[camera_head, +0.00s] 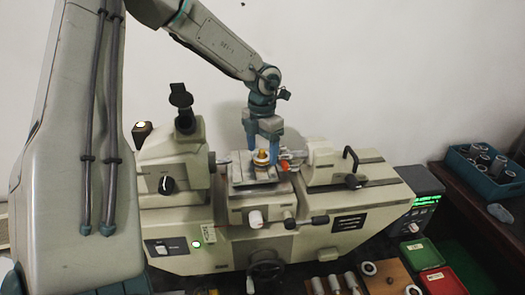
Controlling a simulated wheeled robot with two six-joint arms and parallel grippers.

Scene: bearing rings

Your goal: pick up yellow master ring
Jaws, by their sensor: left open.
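The yellow master ring (261,160) is small and sits on the flat stage (244,171) in the middle of the grey-green measuring machine (255,216). My left gripper (263,149) points down from above with its teal fingers apart. The fingertips are right at the ring, one on each side of it in the picture. I cannot tell whether they touch it. The ring is partly hidden by the fingers. My right gripper is not in view.
The machine's left head (172,165) and right tailstock (335,165) flank the stage closely. A display box (422,215) stands at the right. A blue crate (484,172) of metal parts, green and red trays (420,254), and a wooden board (383,279) with rings lie further right.

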